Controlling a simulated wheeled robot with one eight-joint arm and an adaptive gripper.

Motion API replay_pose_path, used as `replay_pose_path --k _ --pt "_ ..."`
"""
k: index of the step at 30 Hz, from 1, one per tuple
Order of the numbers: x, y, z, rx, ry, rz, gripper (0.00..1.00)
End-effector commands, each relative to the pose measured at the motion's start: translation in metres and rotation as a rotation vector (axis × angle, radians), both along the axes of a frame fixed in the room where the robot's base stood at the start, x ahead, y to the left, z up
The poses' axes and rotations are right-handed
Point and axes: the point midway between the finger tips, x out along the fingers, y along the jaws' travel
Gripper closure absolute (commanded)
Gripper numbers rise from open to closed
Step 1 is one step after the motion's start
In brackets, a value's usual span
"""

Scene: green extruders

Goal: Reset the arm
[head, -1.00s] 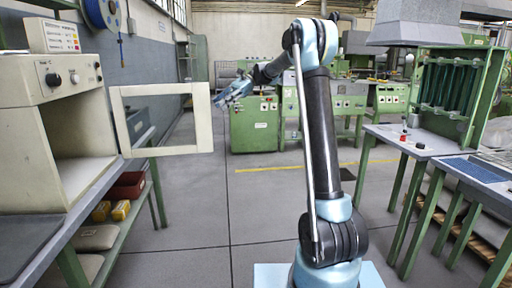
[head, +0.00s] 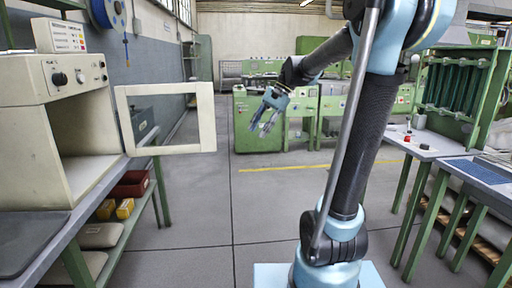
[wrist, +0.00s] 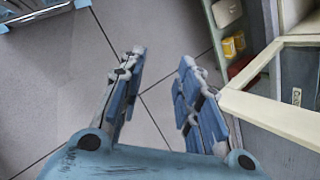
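My gripper (head: 264,122) hangs in the air in the middle of the head view, over the aisle floor and right of the open oven door. Its fingers point down. In the wrist view my gripper (wrist: 158,92) has its two blue-padded fingers apart, with only grey floor showing between them. It holds nothing. My arm rises from the base at the right and bends over to the left at the top; its upper elbow is cut off by the frame's top edge.
A cream oven (head: 60,115) stands on a bench at the left, its framed door (head: 207,118) swung open into the aisle. Green machines (head: 258,125) stand at the back. A grey table (head: 425,146) is at the right. The floor (head: 265,205) between is clear.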

Motion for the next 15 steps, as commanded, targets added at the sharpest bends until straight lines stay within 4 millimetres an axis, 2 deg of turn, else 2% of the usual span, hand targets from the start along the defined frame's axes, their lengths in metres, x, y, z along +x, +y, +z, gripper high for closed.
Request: replay_pose_path --k 3,15 --pt "-0.029 -0.021 -0.018 -0.046 -0.066 0.031 0.69" --pt "-0.113 -0.086 -0.088 -0.223 -0.270 0.177 0.69"
